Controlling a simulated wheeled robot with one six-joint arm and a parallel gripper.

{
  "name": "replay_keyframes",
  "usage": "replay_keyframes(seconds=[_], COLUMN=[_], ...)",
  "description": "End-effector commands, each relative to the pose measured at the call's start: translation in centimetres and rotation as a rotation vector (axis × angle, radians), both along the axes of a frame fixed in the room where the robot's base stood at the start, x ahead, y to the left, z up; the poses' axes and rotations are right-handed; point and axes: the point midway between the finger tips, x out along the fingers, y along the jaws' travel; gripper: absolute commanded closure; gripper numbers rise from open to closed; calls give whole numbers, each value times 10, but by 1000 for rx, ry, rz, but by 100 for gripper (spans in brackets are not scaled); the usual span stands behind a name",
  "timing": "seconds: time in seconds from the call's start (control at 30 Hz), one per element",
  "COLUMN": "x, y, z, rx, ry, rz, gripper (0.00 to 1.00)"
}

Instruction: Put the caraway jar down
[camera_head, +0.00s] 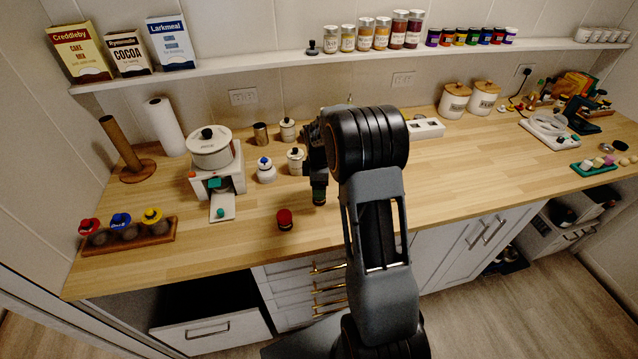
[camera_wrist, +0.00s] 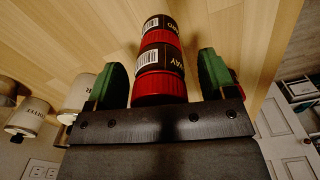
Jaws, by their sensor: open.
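In the wrist view the caraway jar (camera_wrist: 162,62), with a black label ending in "WAY" and a red lid, lies between the spread fingers of my gripper (camera_wrist: 163,80). There is a gap to each finger. A second jar (camera_wrist: 158,22) with a dark label and red band lines up end to end beyond it. The two look stacked. In the head view my gripper (camera_head: 319,192) points down over the wooden counter. A red-topped jar (camera_head: 285,217) stands to its left and nearer the front; I cannot tell which jar this is.
A wooden holder (camera_head: 130,237) with colored-lid jars is at far left. Counter in front of my gripper is fairly clear.

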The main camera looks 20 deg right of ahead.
Motion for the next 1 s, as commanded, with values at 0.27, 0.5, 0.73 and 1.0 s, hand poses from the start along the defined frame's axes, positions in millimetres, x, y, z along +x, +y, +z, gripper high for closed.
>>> replay_keyframes(seconds=[0.27, 0.5, 0.73, 1.0], x=[0, 0, 0, 1], y=[0, 0, 0, 0], z=[0, 0, 1, 8], rx=[0, 0, 0, 0], ry=[0, 0, 0, -3], rz=[0, 0, 0, 0], gripper=[44, 67, 80, 80])
